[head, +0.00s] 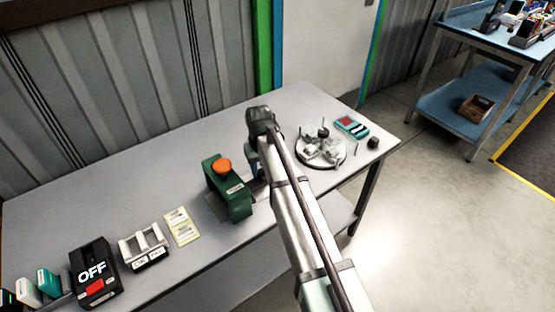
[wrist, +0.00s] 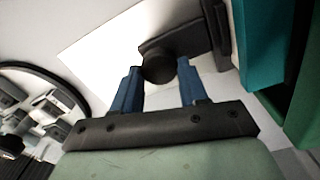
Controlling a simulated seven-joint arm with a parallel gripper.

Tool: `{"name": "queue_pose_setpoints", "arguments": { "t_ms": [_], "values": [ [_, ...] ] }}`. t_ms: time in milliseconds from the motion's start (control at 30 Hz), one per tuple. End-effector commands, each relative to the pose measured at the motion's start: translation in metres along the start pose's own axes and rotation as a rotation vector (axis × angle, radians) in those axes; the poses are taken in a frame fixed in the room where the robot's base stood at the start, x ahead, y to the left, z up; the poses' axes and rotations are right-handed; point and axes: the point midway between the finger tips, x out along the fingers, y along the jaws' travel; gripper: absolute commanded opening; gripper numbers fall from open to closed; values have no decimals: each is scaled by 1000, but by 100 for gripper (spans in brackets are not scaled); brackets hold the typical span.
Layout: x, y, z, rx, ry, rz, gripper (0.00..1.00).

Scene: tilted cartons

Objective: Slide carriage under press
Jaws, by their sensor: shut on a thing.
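The green press (head: 228,192) with an orange knob on top (head: 223,166) stands on the grey table, just left of my arm. In the wrist view its teal and green side (wrist: 265,45) fills the right edge. The carriage shows as a dark block (wrist: 180,32) with a round black knob (wrist: 159,68), close beside the press. My gripper (wrist: 160,80) is shut on the black knob, with a blue finger on each side. In the head view my arm hides most of the gripper and the carriage; a little blue shows beside the press.
Right of my arm are a round tray (head: 307,163) with metal parts, a teal device (head: 352,126) and a small black cylinder (head: 373,143). At the front left are yellow cards (head: 181,226), a white rack (head: 143,247) and a black OFF box (head: 95,272). The table behind is clear.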

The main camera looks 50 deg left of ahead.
Motion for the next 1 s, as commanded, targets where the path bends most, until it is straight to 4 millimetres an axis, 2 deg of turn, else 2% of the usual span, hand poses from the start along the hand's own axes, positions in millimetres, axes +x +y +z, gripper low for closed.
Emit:
{"name": "queue_pose_setpoints", "arguments": {
  "t_ms": [33,167,500,533,800,1000],
  "values": [
    [0,-10,4,-3,-1,-2,0],
    [0,-23,7,0,-1,-2,0],
    [0,-28,8,0,-2,-7,0],
    [0,-28,8,-1,-2,-7,44],
    [0,-27,8,-1,-2,-4,69],
    [0,-26,7,0,-1,-2,69]
  ]
}}
